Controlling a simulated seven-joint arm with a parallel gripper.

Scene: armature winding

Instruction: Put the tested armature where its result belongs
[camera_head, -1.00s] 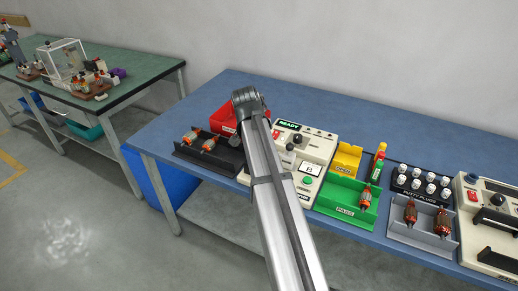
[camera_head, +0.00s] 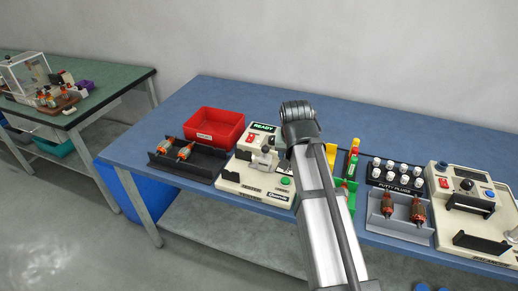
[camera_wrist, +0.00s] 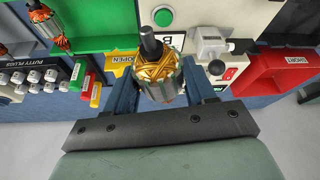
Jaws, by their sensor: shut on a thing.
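My gripper (camera_wrist: 160,88) is shut on an armature (camera_wrist: 161,78) with copper-orange windings and a dark shaft, held between its blue fingers. The head view hides the gripper and armature behind my arm. The cream tester (camera_head: 229,178) has a green READY label and a green button; it also shows in the wrist view (camera_wrist: 207,15). The red SHORT bin (camera_head: 214,126) is behind the tester's left side and looks empty. The yellow OPEN bin (camera_wrist: 121,60) and green PASS tray (camera_wrist: 100,42) are beside the tester.
A dark tray (camera_head: 207,168) with two armatures is left of the tester. The blue table's back is clear.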

